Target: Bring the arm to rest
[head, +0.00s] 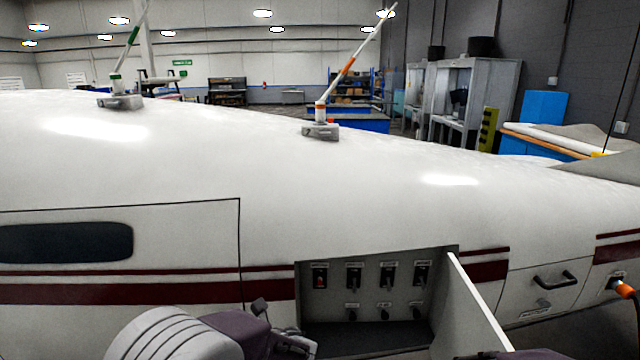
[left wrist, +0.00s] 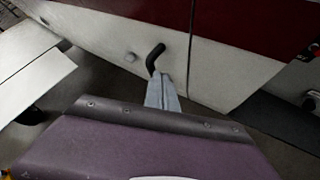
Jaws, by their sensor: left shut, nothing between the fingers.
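My left gripper (left wrist: 163,95) shows in the left wrist view as grey fingers shut together with nothing between them. The fingertips are close below a dark bent handle (left wrist: 154,57) on a white panel; I cannot tell whether they touch. In the head view my left arm enters at the bottom, left of centre, and a small purple part shows at the bottom edge further right. The fingers do not show there. My right gripper is in neither view.
A white fuselage with dark red stripes (head: 270,292) fills the head view. An open compartment with switches (head: 354,275) has its white door (head: 480,300) swung outward. A black handle (head: 555,280) and an orange plug (head: 625,290) are further right. Two rods (head: 345,70) (head: 128,50) stand on top.

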